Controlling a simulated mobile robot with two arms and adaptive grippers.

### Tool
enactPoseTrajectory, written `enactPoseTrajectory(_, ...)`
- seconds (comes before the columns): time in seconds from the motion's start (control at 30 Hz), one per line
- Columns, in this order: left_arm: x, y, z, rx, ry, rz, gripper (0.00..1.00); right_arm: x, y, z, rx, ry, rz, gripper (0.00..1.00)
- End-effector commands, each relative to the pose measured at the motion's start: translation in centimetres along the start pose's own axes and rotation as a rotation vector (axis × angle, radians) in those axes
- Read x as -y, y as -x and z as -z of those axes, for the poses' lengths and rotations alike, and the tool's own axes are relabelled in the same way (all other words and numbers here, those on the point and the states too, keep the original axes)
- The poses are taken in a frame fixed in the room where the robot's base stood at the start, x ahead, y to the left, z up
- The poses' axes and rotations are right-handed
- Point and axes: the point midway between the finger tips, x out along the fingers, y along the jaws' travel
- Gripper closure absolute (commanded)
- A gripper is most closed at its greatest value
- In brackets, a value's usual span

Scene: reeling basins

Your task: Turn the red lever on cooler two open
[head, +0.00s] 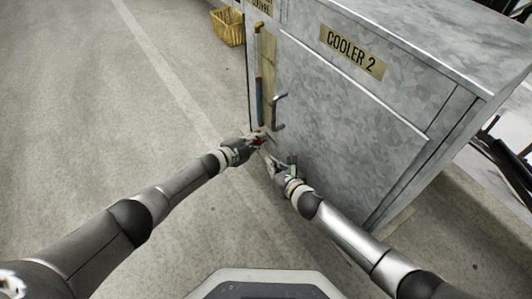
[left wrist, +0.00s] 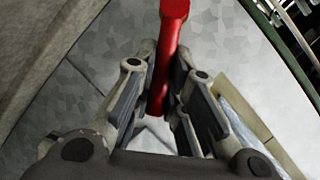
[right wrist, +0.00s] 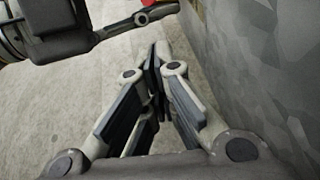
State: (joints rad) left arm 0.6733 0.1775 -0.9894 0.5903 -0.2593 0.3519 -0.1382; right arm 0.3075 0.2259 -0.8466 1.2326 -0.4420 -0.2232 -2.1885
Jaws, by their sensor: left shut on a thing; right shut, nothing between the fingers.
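Cooler two (head: 340,110) is a grey galvanized cabinet with a "COOLER 2" label (head: 352,51) on its front. The red lever (left wrist: 172,40) rises between the fingers of my left gripper (left wrist: 163,80) in the left wrist view. In the head view the left gripper (head: 262,139) is at the cabinet's lower left edge, shut on the lever, which it mostly hides. My right gripper (head: 268,158) is just below and right of it, close to the cabinet front. The right wrist view shows the right gripper (right wrist: 158,65) shut and empty.
A metal door handle (head: 278,111) sticks out just above the grippers. A vertical tube (head: 259,75) runs up the cabinet's left edge. A wicker basket (head: 228,28) stands on the floor at the back. The concrete floor (head: 90,110) at left is clear.

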Motion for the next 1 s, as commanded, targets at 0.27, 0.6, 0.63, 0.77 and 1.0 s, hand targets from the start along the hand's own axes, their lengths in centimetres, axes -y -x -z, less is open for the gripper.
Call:
enactPoseTrajectory(0.27, -0.1, 0.0, -0.1, 0.001, 0.001, -0.002, 1.0, -0.1, -3.1, -1.9, 0.002, 0.0, -0.001, 1.0)
enactPoseTrajectory(0.6, -0.1, 0.0, -0.1, 0.001, 0.001, -0.002, 1.0, -0.1, -4.2, -2.8, 0.0, -0.001, -0.002, 1.0)
enactPoseTrajectory(0.63, -0.1, 0.0, -0.1, 0.001, 0.001, -0.002, 1.0, -0.1, -4.2, -2.8, 0.0, -0.001, -0.002, 1.0)
enactPoseTrajectory(0.77, -0.1, 0.0, -0.1, 0.001, 0.001, -0.002, 1.0, -0.1, -4.2, -2.8, 0.0, -0.001, -0.002, 1.0)
enactPoseTrajectory(1.0, -0.1, 0.0, -0.1, 0.001, 0.001, -0.002, 1.0, -0.1, -4.6, -3.9, 0.002, 0.002, -0.002, 1.0)
